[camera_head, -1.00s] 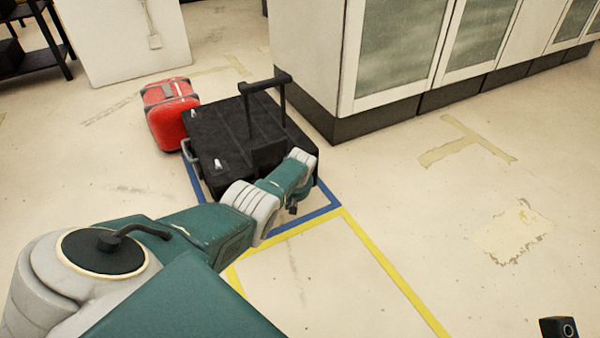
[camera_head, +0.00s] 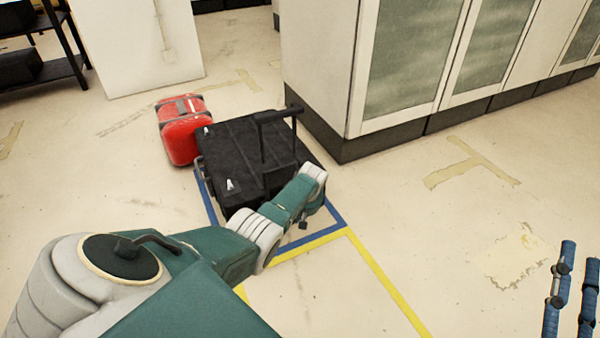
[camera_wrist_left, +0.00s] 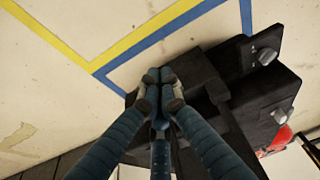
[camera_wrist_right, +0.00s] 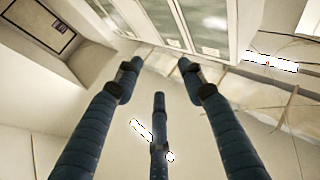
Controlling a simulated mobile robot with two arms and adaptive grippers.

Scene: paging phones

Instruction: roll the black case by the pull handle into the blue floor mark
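The black case (camera_head: 240,150) stands inside the blue floor mark (camera_head: 325,232), whose tape shows along the case's left and near sides. The far part of the mark is hidden under the case. The dark pull handle (camera_head: 264,142) rises from the case. My left gripper (camera_wrist_left: 160,85) reaches over the case's near right part, its fingertips close together against a dark bar that looks like part of the handle. My wrist hides this contact in the head view. My right gripper (camera_head: 580,255) is open and empty at the lower right; its spread fingers show in the right wrist view (camera_wrist_right: 158,70).
A red case (camera_head: 183,135) stands close to the black case's far left corner. A white cabinet (camera_head: 325,80) with a dark base stands close behind on the right. A yellow floor outline (camera_head: 385,285) adjoins the blue mark on the near side. The floor to the right is clear.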

